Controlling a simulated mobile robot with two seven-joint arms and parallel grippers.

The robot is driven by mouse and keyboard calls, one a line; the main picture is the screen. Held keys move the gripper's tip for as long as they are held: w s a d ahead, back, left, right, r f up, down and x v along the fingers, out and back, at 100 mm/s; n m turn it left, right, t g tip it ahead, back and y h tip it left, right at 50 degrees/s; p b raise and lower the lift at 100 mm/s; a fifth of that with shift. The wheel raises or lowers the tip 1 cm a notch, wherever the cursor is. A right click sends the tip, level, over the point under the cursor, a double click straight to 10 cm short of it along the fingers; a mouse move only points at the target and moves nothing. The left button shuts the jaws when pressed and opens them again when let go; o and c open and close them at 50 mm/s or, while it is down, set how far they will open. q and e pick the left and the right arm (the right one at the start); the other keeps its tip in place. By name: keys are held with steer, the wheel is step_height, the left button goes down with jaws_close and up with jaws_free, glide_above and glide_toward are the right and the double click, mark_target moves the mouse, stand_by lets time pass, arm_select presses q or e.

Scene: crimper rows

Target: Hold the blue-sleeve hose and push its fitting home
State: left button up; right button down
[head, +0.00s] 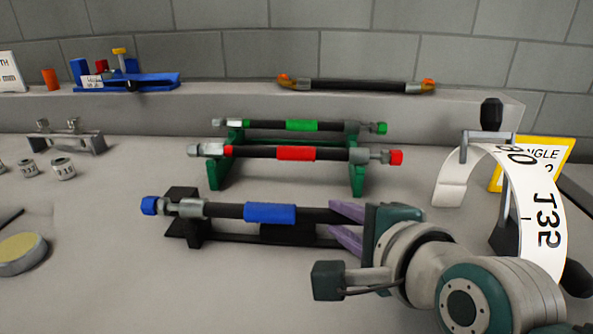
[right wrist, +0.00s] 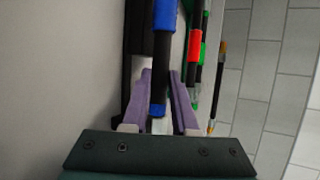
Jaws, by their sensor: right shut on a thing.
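The blue-sleeve hose (head: 225,210) lies level at the front of the bench, with a blue sleeve (head: 270,213) around its middle. A metal fitting (head: 188,207) and a blue end piece (head: 149,205) are at its left end. A black holder (head: 183,228) stands under that end; I cannot tell how deep the fitting sits. My right gripper (head: 347,225) is shut on the hose right of the sleeve, and its fingers hide the hose's right end. In the right wrist view, the hose (right wrist: 159,85) runs between the purple fingers (right wrist: 162,105). My left gripper is out of view.
Red-sleeve (head: 296,153) and green-sleeve (head: 302,125) hoses rest on a green rack (head: 216,172) just behind. A white curved scale (head: 538,195) stands close right of my right arm. A round tin (head: 20,252) is at front left. The front middle is clear.

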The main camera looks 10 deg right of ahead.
steer(key=shift+f+b, duration=0.25)
steer(key=shift+b, duration=0.1)
steer(key=shift+r+p, duration=0.1)
steer(key=shift+p, duration=0.2)
stand_by(0.7)
steer(key=c, duration=1.2)
jaws_free()
steer(key=shift+c, duration=0.2)
jaws_close()
